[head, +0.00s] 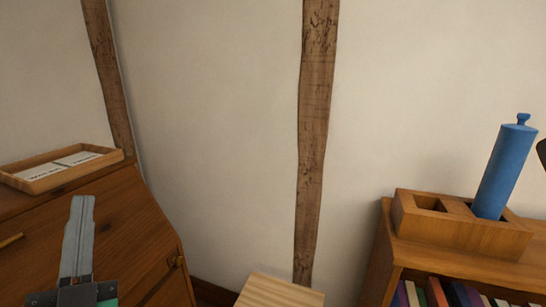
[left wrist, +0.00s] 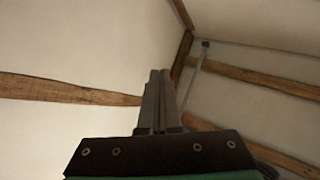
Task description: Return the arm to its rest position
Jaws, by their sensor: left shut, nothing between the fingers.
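My left gripper (head: 82,203) rises from the bottom left of the head view, pointing up, in front of the wooden bureau. In the left wrist view my left gripper (left wrist: 158,75) has its two fingers together with nothing between them. That view looks up at cream walls and wooden beams. My right gripper does not show clearly; only a small dark shape is at the right edge of the head view.
A wooden bureau (head: 140,235) at left bears a tray (head: 45,187) with white cards. At right, a bookshelf (head: 415,255) with several books carries a wooden two-slot holder (head: 455,232). A blue cylinder (head: 503,170) stands tilted in its right slot. A pale wooden surface (head: 278,292) is at bottom middle.

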